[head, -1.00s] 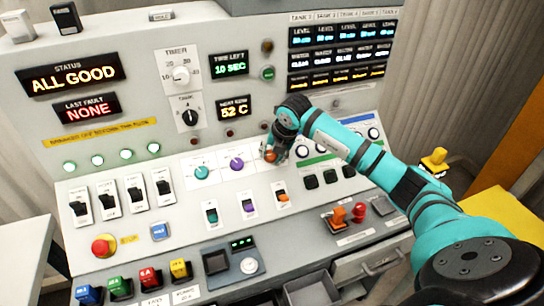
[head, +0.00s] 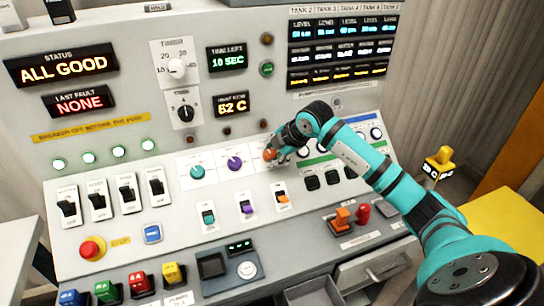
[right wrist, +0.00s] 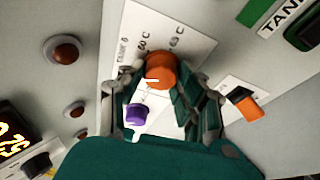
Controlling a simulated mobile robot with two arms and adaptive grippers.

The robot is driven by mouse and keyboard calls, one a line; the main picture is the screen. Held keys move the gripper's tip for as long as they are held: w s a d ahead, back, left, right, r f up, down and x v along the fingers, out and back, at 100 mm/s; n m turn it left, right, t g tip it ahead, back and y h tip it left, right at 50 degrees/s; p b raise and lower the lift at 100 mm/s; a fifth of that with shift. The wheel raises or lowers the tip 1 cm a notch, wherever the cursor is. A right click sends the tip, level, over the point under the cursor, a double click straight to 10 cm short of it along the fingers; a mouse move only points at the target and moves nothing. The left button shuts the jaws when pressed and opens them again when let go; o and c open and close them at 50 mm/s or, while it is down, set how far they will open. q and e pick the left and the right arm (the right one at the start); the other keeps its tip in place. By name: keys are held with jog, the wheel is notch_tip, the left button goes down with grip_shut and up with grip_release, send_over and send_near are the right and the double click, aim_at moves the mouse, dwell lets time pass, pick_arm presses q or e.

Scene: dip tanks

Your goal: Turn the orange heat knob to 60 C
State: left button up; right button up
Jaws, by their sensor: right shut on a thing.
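The orange heat knob (head: 270,155) sits on a white label plate on the sloped console panel. My right gripper (head: 275,148) reaches it from the right. In the right wrist view the orange knob (right wrist: 160,68) is between the fingers of my right gripper (right wrist: 156,76), which is shut on it. A white pointer line shows on the knob, and the plate beside it carries temperature marks in C, only partly legible. My left gripper is out of view.
A teal knob (head: 197,172) and a purple knob (head: 234,163) sit left of the orange one. An orange rocker switch (head: 282,198) is just below it.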

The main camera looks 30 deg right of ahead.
jog(key=m, duration=0.2)
jog(key=m+t+b, duration=0.1)
jog(key=m, duration=0.2)
jog(key=shift+m+t+b, duration=0.3)
jog(key=shift+m+t+h, duration=0.4)
jog(key=shift+m+h, duration=0.1)
jog(key=shift+m, duration=1.8)
jog(key=o, duration=1.1)
jog(key=shift+s, duration=0.1)
jog(key=shift+o, duration=0.2)
jog(key=shift+s+r, duration=0.1)
jog(key=shift+s, duration=0.05)
jog(key=v, duration=1.1)
jog(key=shift+s+r, duration=0.2)
jog(key=shift+s, duration=0.05)
